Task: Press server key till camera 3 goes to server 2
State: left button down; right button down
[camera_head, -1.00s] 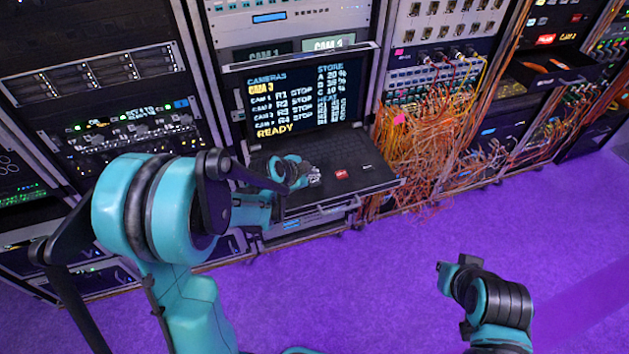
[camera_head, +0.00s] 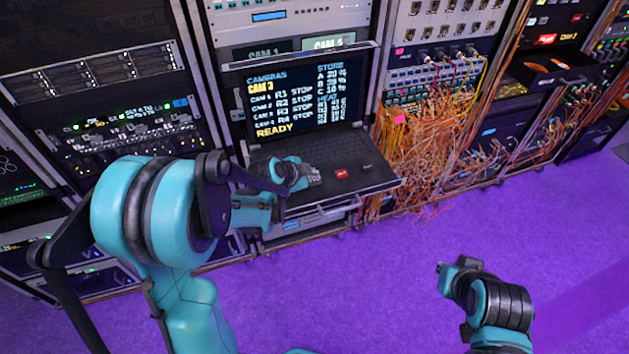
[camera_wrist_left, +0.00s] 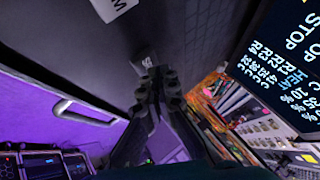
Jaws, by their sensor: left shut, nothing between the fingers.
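The screen (camera_head: 303,102) in the head view shows CAMERAS with CAM 3 in yellow, rows R1 to R4 marked STOP, and READY at the bottom. Below it is a dark pull-out key tray (camera_head: 352,151). A red key (camera_head: 341,174) and a dark key (camera_head: 366,168) are on its front part. My left gripper (camera_head: 314,177) is shut and empty over the tray, left of the red key. In the left wrist view its fingertips (camera_wrist_left: 150,72) are at a small grey key (camera_wrist_left: 144,54); I cannot tell if they touch. My right gripper (camera_head: 445,270) is low at right, its jaws unclear.
Orange cables (camera_head: 425,145) hang in a tangle right of the tray. Equipment racks (camera_head: 130,125) stand left and right of the screen. The purple floor (camera_head: 400,290) in front is clear around my right arm.

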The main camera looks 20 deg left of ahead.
aim_at(313, 183)
pick_arm(q)
jog(key=shift+f+b, duration=0.45)
dwell(0.3)
jog(key=shift+r, duration=0.1)
jog(key=shift+r+p, duration=0.6)
jog(key=shift+r, duration=0.15)
notch_tip(313, 183, up, 5)
jog(key=p, duration=0.3)
jog(key=shift+p, duration=0.4)
dwell(2.7)
notch_tip(313, 183, up, 4)
jog(key=shift+f, duration=0.1)
